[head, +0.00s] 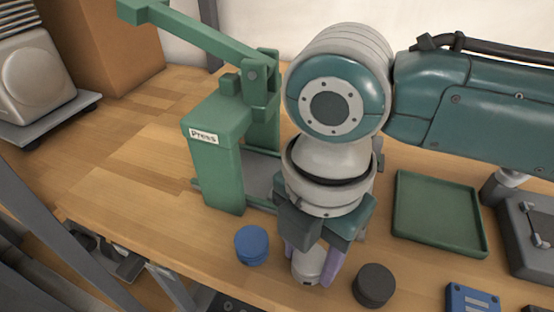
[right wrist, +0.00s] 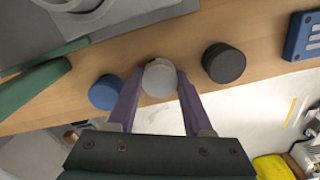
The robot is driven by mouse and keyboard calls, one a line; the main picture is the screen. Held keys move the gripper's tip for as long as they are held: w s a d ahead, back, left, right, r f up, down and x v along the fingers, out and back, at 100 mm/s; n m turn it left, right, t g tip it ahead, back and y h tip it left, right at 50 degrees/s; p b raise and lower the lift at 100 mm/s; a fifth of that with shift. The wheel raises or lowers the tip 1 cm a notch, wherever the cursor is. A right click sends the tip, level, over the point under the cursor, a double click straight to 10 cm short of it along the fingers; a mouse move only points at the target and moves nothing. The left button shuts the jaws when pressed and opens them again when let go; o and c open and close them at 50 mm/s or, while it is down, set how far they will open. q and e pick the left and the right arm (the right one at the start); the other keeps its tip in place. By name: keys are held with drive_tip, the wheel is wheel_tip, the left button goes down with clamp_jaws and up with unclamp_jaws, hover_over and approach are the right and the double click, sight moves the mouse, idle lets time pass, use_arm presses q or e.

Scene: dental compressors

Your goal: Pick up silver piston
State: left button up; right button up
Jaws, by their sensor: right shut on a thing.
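The silver piston (head: 308,266) is a short light-grey cylinder near the front edge of the wooden table. My right gripper (head: 314,264) points down at it, with one purple finger on each side, and is shut on it. In the right wrist view the piston's round end (right wrist: 159,78) sits between the fingertips of the gripper (right wrist: 158,90). I cannot tell whether the piston touches the table. My left gripper is in neither view.
A blue cylinder (head: 251,245) stands close left of the piston, and a black cylinder (head: 373,285) close right. A green press (head: 215,150) stands behind. A green tray (head: 438,214) lies empty at right. A blue block (head: 472,299) lies at front right.

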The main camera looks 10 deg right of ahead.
clamp_jaws()
